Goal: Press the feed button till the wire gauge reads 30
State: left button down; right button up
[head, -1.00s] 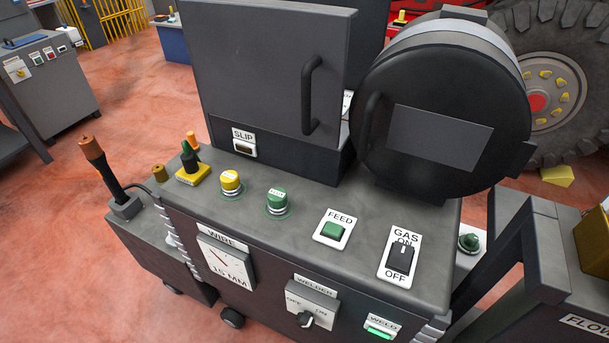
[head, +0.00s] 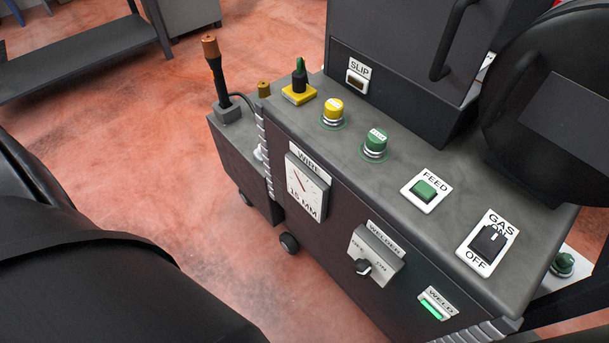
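The green feed button (head: 424,190) sits on a white plate labelled FEED on top of the grey welding machine (head: 400,225). The wire gauge (head: 306,187) is on the machine's front face. It is a white dial with a thin needle and the text "15 MM". The needle slants toward the upper left. Neither of my grippers is in view, and nothing touches the button.
The GAS switch (head: 488,241) is right of the feed button. Green (head: 375,143) and yellow (head: 333,109) knobs stand to its left. The welder dial (head: 363,266) and lit green weld lamp (head: 431,307) are below. A large black shape (head: 110,290) fills the lower left.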

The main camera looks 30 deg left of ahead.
aim_at(422, 188)
jog(key=k+j, duration=0.15)
jog(key=j, duration=0.2)
jog(key=k+j, duration=0.2)
jog(key=j, duration=0.2)
jog(key=k+j+z, duration=0.1)
jog(key=j, duration=0.25)
jog(key=k+j, duration=0.2)
jog(key=j, duration=0.15)
